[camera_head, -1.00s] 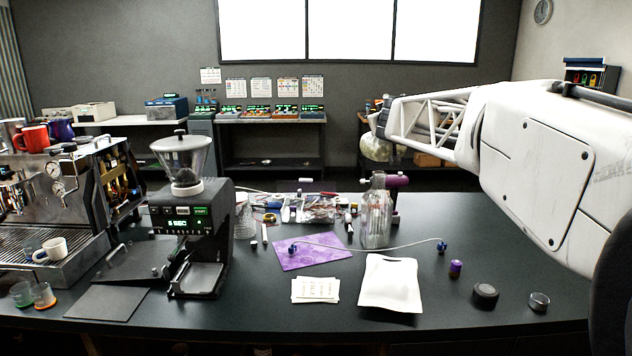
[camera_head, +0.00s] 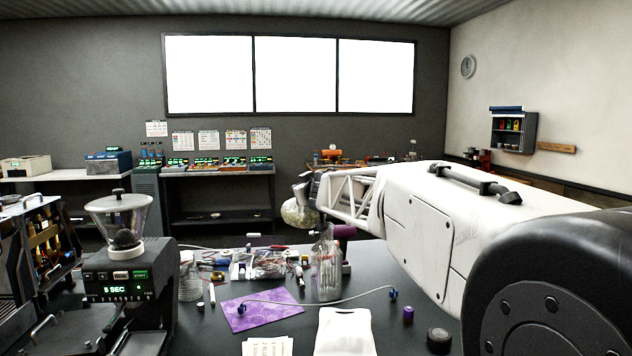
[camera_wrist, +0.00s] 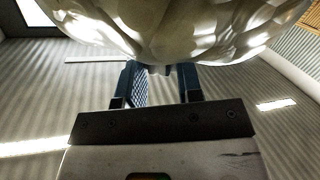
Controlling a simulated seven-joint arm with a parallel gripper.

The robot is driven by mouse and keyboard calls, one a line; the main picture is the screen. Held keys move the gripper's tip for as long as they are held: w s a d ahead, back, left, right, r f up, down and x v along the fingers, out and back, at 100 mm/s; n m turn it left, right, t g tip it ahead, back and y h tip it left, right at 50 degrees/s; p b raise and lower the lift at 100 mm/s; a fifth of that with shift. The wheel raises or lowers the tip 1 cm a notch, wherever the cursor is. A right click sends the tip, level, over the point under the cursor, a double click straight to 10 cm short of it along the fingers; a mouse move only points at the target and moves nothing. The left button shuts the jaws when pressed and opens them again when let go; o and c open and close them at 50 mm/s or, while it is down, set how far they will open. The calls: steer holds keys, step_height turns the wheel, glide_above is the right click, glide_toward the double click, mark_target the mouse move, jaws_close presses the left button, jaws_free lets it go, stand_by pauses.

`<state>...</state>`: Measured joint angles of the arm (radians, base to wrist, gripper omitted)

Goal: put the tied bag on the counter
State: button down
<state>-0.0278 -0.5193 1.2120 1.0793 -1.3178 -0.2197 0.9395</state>
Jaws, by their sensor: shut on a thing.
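The tied bag (camera_head: 300,213) is a pale, translucent, rounded bag with glossy folds. In the head view it hangs beyond the far edge of the dark counter (camera_head: 395,338), a little left of the clear bottle. In the wrist view the bag (camera_wrist: 175,25) fills the top of the picture. My gripper (camera_wrist: 158,72) has its blue fingers against the bag's near side. The exact grip point is hidden by the bag. In the head view my gripper (camera_head: 301,188) is small and partly hidden by my white arm.
A white pouch (camera_head: 345,333), purple cap (camera_head: 408,314) and dark knob (camera_head: 439,341) are at front right. The grinder (camera_head: 122,270) stands left.

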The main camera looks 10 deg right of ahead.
steer(key=s+a+f+n+g+y, duration=0.3)
steer(key=a+f+n+g+y, duration=0.3)
steer(key=a+f, duration=0.5)
steer(key=s+a+f+n+g+y, duration=0.3)
steer(key=a+f+n+g+y, duration=0.3)
steer(key=a+f, duration=0.6)
steer(key=shift+s+a+n+g, duration=0.15)
steer(key=shift+a+n+g, duration=0.65)
steer(key=shift+a+g, duration=0.8)
steer(key=shift+a+f, duration=0.1)
steer(key=shift+a, duration=0.1)
steer(key=shift+f, duration=0.1)
step_height(320, 180, down, 6)
steer(key=shift+f, duration=0.25)
steer(key=shift+f, duration=0.6)
steer(key=c, duration=0.7)
jaws_free()
